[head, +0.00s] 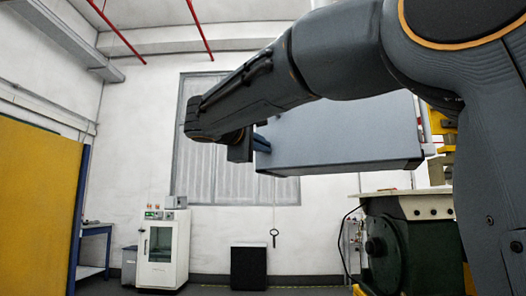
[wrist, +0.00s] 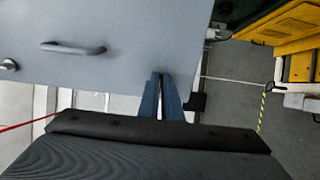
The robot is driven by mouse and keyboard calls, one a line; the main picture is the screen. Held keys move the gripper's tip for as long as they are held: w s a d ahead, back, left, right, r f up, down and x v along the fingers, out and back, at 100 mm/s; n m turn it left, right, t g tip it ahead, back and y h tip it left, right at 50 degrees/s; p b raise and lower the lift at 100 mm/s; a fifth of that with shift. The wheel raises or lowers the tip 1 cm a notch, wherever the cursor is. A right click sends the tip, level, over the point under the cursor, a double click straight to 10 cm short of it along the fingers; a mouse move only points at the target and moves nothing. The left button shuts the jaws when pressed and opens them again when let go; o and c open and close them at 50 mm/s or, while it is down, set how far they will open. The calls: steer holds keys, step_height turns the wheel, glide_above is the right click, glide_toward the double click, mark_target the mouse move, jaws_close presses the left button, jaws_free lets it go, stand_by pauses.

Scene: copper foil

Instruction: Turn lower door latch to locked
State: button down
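A grey cabinet (head: 340,135) hangs in the middle of the head view, partly behind my arm. In the wrist view its flat grey face (wrist: 120,25) carries a curved grey handle (wrist: 72,48) and a round metal knob (wrist: 8,65) at the left edge. My gripper (wrist: 162,76) has two blue fingers close together, their tips over the face's lower edge. A small gap shows between them; whether they hold anything is unclear. In the head view they meet the cabinet's left side. A small black part (wrist: 197,103) lies right of the fingers. I cannot identify the lower latch.
A dark green machine (head: 400,245) with a pale top stands below and right of the cabinet. Yellow equipment (wrist: 290,35) is at the right of the wrist view. A white machine (head: 162,250), a black panel (head: 248,268) and a yellow wall (head: 38,210) are farther left.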

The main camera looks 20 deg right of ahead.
stand_by(0.3)
steer(key=c, duration=2)
jaws_free()
steer(key=v, duration=0.8)
